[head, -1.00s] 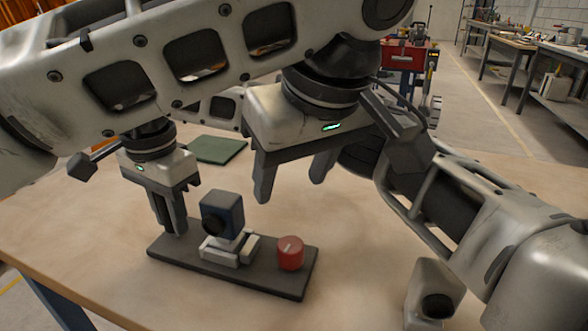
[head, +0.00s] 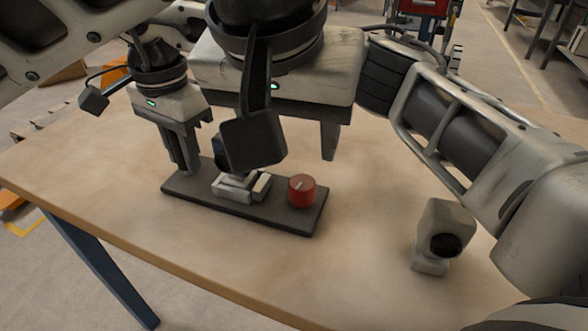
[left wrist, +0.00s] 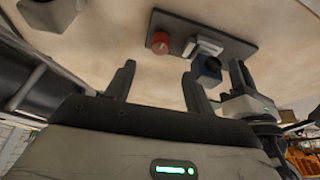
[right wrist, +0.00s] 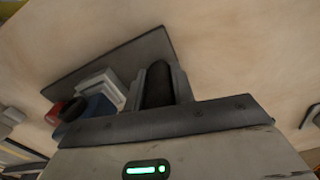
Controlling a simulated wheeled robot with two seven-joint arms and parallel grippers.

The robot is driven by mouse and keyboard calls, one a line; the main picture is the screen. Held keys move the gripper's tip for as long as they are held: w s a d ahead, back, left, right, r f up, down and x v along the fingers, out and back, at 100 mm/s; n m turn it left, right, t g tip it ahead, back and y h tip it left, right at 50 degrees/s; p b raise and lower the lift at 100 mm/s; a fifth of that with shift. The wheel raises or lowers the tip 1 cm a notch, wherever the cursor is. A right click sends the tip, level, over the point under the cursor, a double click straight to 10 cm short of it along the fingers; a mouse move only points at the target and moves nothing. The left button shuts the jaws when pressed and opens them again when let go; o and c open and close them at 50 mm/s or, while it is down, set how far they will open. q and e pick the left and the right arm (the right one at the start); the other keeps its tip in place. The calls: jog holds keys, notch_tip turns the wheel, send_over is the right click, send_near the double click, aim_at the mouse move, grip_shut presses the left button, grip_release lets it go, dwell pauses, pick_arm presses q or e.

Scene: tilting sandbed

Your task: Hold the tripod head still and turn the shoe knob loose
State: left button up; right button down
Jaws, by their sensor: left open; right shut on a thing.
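The tripod head is a dark plate (head: 275,217) on the table with a pale clamp (head: 232,190) and a red shoe knob (head: 301,190) near its right end. A blue block with a dark round face (left wrist: 207,68) stands on the clamp; the head view mostly hides it behind part of my left arm. My right gripper (head: 183,165) is shut on a black upright post (right wrist: 157,85) at the plate's left end. My left gripper (head: 285,150) is open and empty above and behind the knob. The knob also shows beyond its fingers in the left wrist view (left wrist: 160,42).
The wooden table (head: 110,195) is clear in front of the plate, and its front edge runs close by. My two grippers are close together over the plate. A red cart (head: 425,8) stands on the floor far behind.

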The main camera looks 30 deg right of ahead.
aim_at(302, 183)
pick_arm(q)
jog(key=x, duration=1)
jog(key=shift+f, duration=0.25)
